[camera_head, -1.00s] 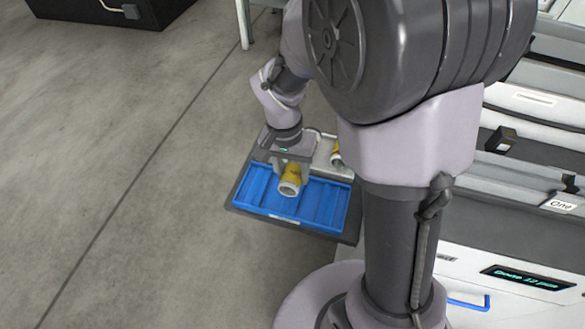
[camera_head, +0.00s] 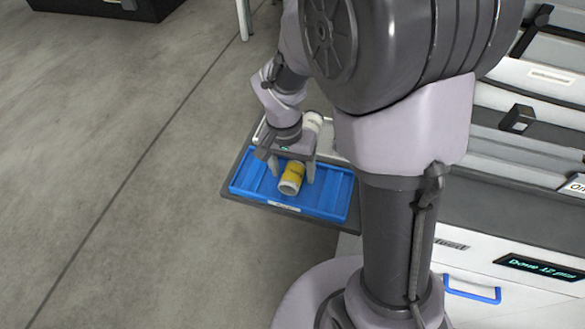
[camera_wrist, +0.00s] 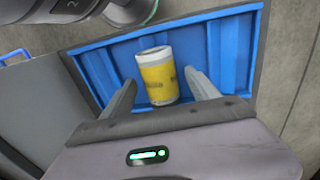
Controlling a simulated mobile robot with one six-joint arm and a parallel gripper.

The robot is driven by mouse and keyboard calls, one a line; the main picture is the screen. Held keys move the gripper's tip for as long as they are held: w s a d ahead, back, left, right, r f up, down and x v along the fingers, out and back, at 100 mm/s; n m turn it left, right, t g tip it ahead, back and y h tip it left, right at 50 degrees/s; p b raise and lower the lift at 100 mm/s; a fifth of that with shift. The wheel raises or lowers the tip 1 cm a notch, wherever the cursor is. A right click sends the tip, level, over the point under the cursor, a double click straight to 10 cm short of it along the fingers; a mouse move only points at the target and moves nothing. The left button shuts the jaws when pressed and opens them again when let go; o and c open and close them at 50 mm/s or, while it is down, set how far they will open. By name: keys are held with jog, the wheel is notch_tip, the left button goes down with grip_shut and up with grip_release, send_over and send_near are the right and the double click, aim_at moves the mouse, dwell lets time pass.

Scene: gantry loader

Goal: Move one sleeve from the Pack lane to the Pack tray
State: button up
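A yellow sleeve with white ends (camera_head: 292,177) lies on its side in the blue ribbed tray (camera_head: 335,201). The wrist view shows the sleeve (camera_wrist: 158,78) between my two fingers, with the blue tray (camera_wrist: 222,45) beneath and around it. My gripper (camera_head: 294,170) is over the tray. Its fingers (camera_wrist: 160,85) stand on either side of the sleeve with a narrow gap on each side, so it looks open. I read no label naming the Pack lane or Pack tray.
The blue tray sits on a dark shelf (camera_head: 228,190), with a pale tray edge behind it. A pale cylinder (camera_head: 313,121) shows behind my wrist, partly hidden. A white machine (camera_head: 515,262) with a lit display stands to the right. Open floor lies left.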

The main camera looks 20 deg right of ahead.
notch_tip(320, 180, up, 23)
jog(key=w+a+p, duration=0.1)
jog(key=p, duration=1.1)
jog(key=shift+a+r, duration=0.15)
jog(key=shift+a, duration=0.05)
